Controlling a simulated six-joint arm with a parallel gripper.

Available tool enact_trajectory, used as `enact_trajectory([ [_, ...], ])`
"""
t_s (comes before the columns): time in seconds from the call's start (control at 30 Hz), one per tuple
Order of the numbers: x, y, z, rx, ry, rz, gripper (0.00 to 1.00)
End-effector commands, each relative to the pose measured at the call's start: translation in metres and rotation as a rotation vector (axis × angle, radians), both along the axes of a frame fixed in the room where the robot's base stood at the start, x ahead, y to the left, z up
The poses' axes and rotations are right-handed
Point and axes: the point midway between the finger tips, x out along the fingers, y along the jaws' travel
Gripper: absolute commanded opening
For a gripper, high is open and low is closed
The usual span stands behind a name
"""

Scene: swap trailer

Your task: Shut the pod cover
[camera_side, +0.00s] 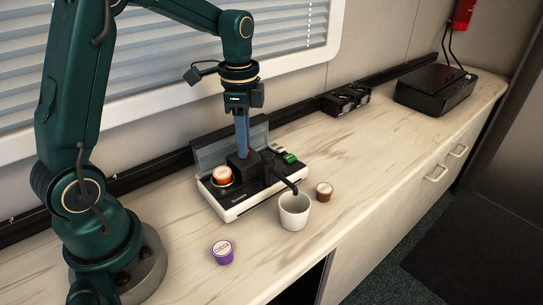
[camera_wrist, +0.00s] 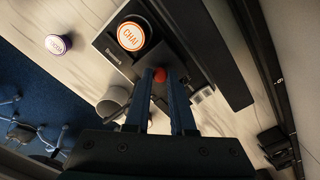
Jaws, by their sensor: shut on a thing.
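The pod machine (camera_side: 231,212) is low, black and white, on the counter. An orange-topped pod marked CHAI (camera_side: 222,175) sits uncovered in its round well; it also shows in the wrist view (camera_wrist: 131,36). A grey panel (camera_side: 211,152), seemingly the raised cover, stands upright behind the well. My gripper (camera_side: 241,150) points down over the middle of the machine, right of the pod. In the wrist view, its blue fingers (camera_wrist: 166,78) are on a small red knob (camera_wrist: 159,76). The fingers partly hide the knob, and I cannot tell how it joins the cover.
A white cup (camera_side: 294,211) stands under the spout. A purple pod (camera_side: 222,251) and a brown pod (camera_side: 324,191) lie on the counter (camera_side: 375,165). A green switch (camera_side: 289,158) is at the machine's right. Black boxes (camera_side: 347,99) stand against the wall.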

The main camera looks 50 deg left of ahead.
Motion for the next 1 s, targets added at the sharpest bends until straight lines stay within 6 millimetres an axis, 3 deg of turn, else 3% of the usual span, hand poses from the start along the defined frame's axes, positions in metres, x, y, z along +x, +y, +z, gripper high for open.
enact_trajectory([
  [0.77, 0.000, 0.000, 0.002, -0.001, -0.006, 0.001, 0.00],
  [1.0, -0.026, 0.000, 0.003, 0.001, -0.008, 0.003, 0.00],
])
